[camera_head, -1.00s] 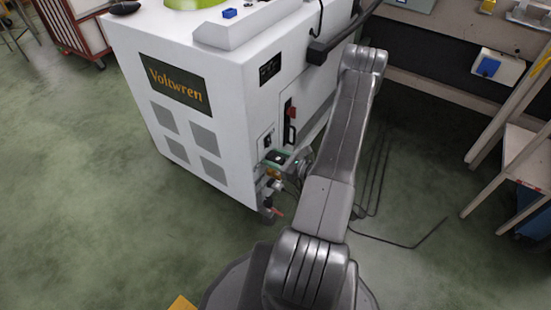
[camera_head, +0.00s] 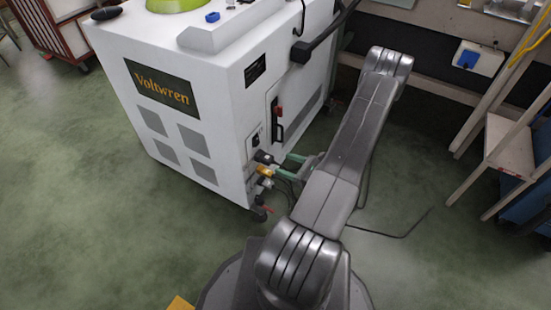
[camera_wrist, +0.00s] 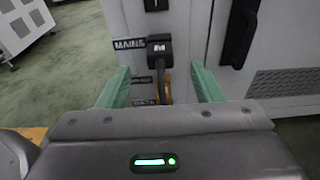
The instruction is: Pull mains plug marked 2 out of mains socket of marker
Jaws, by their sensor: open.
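A black mains plug (camera_wrist: 159,50) sits in the machine's side panel beside a label reading MAINS (camera_wrist: 129,44). A small light mark on the plug looks like a letter M, but I cannot read it surely. The plug also shows as a dark block in the head view (camera_head: 263,157). The socket behind it is hidden. My gripper (camera_wrist: 161,84) is open and empty, its two green fingers left and right of the plug in the wrist view. In the head view my gripper (camera_head: 282,164) is off the panel, with a gap to the plug.
A yellow connector (camera_head: 265,170) sits just below the plug, with a DATA label beside it. Cables lie on the floor behind my arm. A wooden rack (camera_head: 505,145) stands at right.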

